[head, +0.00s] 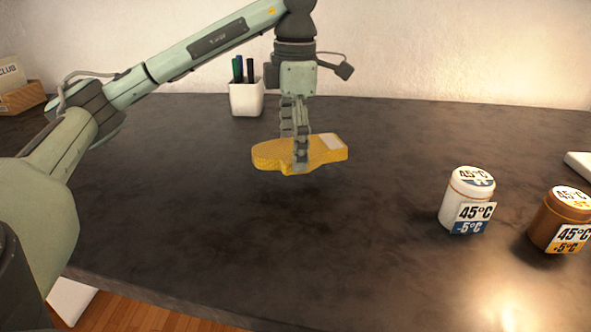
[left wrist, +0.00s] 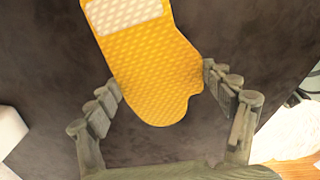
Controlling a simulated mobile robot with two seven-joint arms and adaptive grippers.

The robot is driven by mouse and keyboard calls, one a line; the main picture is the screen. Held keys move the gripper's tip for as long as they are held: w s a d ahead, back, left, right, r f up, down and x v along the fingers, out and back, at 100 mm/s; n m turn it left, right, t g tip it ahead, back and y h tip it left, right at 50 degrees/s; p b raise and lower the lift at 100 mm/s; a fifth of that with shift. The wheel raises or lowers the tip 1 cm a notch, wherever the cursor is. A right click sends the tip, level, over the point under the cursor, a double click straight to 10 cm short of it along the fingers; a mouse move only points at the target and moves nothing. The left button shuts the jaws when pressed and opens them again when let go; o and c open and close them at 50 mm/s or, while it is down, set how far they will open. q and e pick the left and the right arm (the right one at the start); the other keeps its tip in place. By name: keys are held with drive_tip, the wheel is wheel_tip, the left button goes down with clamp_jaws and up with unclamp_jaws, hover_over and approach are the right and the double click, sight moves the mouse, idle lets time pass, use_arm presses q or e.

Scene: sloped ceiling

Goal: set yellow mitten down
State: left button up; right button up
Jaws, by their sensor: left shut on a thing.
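The yellow mitten (head: 272,154) is a flat, quilted mitten with a pale cuff patch. My left gripper (head: 301,168) points down and is shut on its middle. In the head view the mitten lies level, and a soft shadow beneath it suggests it is just above the dark tabletop (head: 200,230); the exact gap is hard to tell. The left wrist view shows the mitten (left wrist: 160,75) between the two fingers of the left gripper (left wrist: 160,88), thumb bulge toward the right finger. My right gripper is not in view.
A white pen cup (head: 247,99) stands behind the gripper. A white jar (head: 466,200) and a brown jar (head: 562,218) stand at the right. A wooden card holder (head: 22,97) is at the far left. The table's front edge is below; its middle is clear.

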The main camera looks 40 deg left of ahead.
sight(295, 180)
use_arm(q)
drive_tip(key=shift+w+f, duration=0.2)
drive_tip(key=shift+w, duration=0.05)
drive_tip(key=shift+f, duration=0.25)
wheel_tip(295, 180, down, 3)
drive_tip(key=shift+f, duration=0.15)
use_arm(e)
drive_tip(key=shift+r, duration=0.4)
use_arm(q)
drive_tip(key=shift+f, duration=0.25)
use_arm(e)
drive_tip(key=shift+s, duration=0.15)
use_arm(q)
drive_tip(key=o, duration=0.9)
drive_tip(key=shift+o, duration=1)
drive_tip(key=shift+r, duration=0.1)
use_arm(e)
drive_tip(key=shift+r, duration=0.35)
